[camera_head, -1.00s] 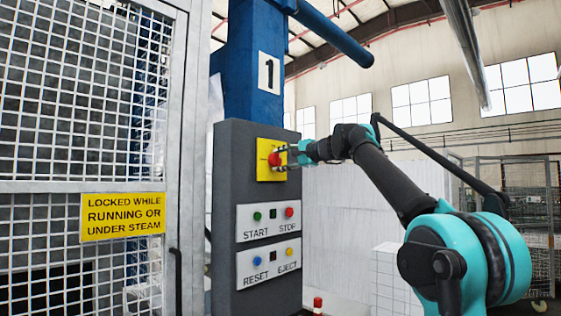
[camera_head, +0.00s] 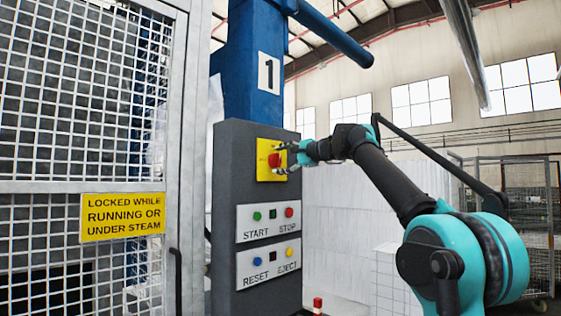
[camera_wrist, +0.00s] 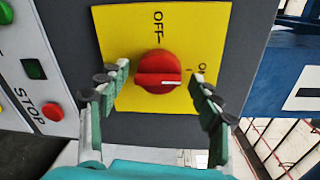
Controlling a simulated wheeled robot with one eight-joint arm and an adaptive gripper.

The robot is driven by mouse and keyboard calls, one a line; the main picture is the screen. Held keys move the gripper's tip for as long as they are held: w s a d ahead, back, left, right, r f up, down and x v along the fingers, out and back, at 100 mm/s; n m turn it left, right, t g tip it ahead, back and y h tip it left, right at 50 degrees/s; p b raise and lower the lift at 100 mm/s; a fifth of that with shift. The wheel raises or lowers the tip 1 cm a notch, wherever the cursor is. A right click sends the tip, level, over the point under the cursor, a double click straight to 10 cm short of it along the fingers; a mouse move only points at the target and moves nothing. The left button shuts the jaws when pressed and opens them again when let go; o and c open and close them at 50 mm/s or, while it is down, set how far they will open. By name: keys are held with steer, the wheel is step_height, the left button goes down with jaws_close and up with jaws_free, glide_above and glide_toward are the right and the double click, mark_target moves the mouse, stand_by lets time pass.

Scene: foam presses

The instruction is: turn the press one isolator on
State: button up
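The isolator is a red rotary knob (camera_head: 274,160) on a yellow plate (camera_head: 263,172), high on the grey control box (camera_head: 231,215) under the blue column marked 1. In the wrist view the knob (camera_wrist: 157,72) has a white pointer line directed right, towards the partly covered ON label (camera_wrist: 202,70). The OFF label (camera_wrist: 158,25) is at the plate's top edge, off the pointer's line. My gripper (camera_head: 281,158) is open in front of the knob. In the wrist view its fingers stand apart on either side of the knob, with visible gaps.
START and STOP buttons (camera_head: 272,215) and RESET and EJECT buttons (camera_head: 273,257) are on panels below. A mesh guard (camera_head: 80,100) with a yellow warning sign (camera_head: 123,217) stands left. White stacked blocks (camera_head: 345,220) are behind my arm.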

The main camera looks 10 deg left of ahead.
steer(key=v, duration=1.2)
stand_by(0.4)
